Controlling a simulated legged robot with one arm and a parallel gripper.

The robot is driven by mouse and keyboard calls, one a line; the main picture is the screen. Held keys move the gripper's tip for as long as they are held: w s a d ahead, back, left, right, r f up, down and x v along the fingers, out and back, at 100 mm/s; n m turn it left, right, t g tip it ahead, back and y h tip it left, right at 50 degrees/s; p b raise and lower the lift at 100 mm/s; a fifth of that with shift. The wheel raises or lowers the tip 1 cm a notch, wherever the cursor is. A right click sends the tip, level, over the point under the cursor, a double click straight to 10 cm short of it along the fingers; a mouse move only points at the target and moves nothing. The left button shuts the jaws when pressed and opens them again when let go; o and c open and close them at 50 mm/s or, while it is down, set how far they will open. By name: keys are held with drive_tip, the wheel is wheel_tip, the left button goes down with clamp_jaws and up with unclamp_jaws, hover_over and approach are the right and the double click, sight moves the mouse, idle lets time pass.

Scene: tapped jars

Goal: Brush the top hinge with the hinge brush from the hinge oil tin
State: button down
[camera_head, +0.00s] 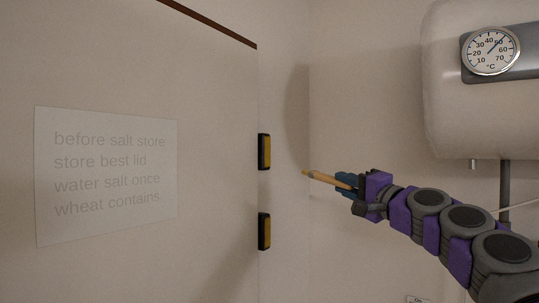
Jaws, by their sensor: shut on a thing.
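My gripper (347,182) is shut on a thin tan stick, which looks like the hinge brush (319,177). The brush points left, its tip a little lower than the upper hinge and apart from it in the picture. The top hinge (264,152) is a black and yellow piece on the right edge of a pale door. A second, similar hinge (264,231) sits below it on the same edge. I see no hinge oil tin in this view.
A pale sheet with printed words (106,175) is on the door at left. A white tank (480,110) with a round temperature dial (490,51) hangs at upper right, with a grey pipe (505,180) under it. The space between brush and hinges looks clear.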

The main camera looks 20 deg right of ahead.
drive_tip(key=s+d, duration=0.7)
drive_tip(key=s, duration=0.2)
drive_tip(key=shift+s+d, duration=0.15)
drive_tip(key=shift+s, duration=0.05)
idle(1.2)
drive_tip(key=shift+w, duration=0.15)
